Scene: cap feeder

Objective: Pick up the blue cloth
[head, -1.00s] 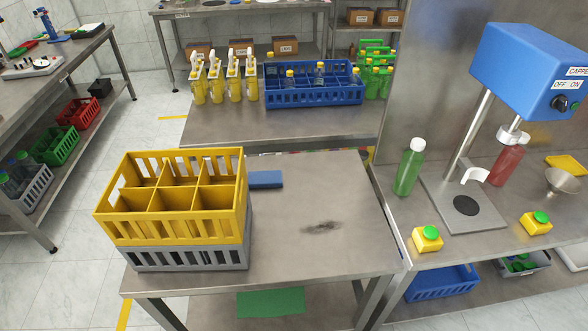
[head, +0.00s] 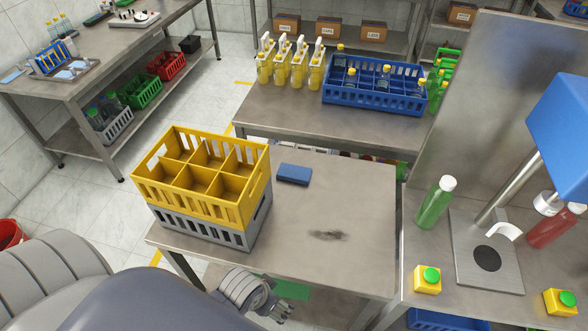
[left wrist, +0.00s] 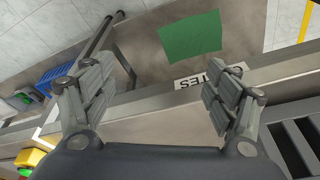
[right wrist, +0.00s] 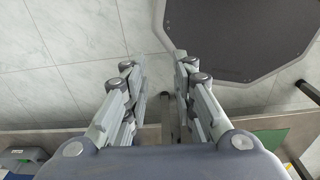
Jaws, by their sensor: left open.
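The blue cloth (head: 294,174) lies folded as a small flat block on the steel table (head: 355,200), just right of the yellow crate. My left gripper (head: 278,311) is at the table's front edge in the head view, apart from the cloth and nearer to me. In the left wrist view its two fingers (left wrist: 158,98) are spread with nothing between them. The cloth does not show in either wrist view. My right gripper (right wrist: 160,95) shows only in the right wrist view, its fingers apart and empty.
A yellow divided crate (head: 258,190) is stacked on a grey one (head: 240,238) at the table's left. A green sheet (left wrist: 190,38) lies below the tabletop. The capping machine (head: 490,262) stands right.

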